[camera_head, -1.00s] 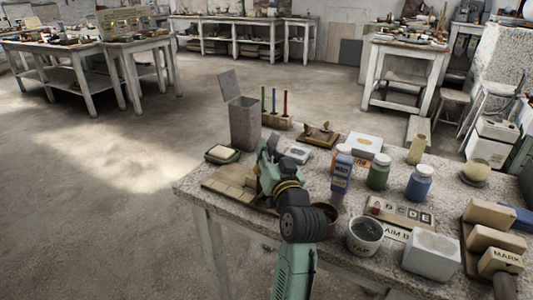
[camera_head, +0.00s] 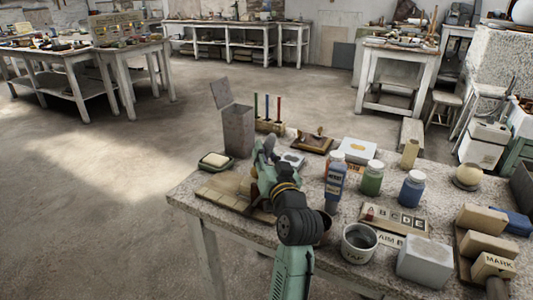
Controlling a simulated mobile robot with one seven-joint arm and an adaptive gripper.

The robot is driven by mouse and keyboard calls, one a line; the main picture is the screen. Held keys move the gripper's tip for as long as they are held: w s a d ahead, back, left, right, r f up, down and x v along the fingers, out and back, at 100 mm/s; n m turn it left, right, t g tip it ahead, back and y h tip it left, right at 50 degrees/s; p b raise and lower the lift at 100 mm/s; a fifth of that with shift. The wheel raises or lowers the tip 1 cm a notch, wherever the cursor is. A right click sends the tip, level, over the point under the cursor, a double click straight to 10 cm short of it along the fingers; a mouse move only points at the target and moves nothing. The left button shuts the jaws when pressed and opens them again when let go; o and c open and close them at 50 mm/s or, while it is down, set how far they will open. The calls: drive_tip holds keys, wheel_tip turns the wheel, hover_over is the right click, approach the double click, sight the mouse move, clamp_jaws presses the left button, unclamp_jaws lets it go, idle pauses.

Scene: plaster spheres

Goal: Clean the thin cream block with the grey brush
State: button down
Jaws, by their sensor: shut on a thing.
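My gripper (camera_head: 262,152) is at the back of the table's left part, seen from behind over my green arm. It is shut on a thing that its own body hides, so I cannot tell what. No grey brush shows clearly. A row of flat cream-tan blocks lies on a wooden board (camera_head: 223,188) just left of and below my gripper. Another cream block (camera_head: 409,153) stands upright at the right, behind the bottles. I cannot tell for certain which one is the thin cream block.
A tall grey box (camera_head: 238,132) with its lid up stands behind my gripper. A blue bottle (camera_head: 335,185), a green bottle (camera_head: 372,180) and another blue bottle (camera_head: 412,190) stand to the right.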

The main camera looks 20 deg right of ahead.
drive_tip(key=shift+s+a, duration=0.1)
drive_tip(key=shift+a, duration=0.2)
drive_tip(key=shift+a+r, duration=0.1)
drive_tip(key=shift+r, duration=0.2)
drive_tip(key=shift+s+r+p, duration=0.1)
drive_tip(key=shift+r+p, duration=0.85)
wheel_tip(320, 180, up, 4)
drive_tip(key=p, duration=0.3)
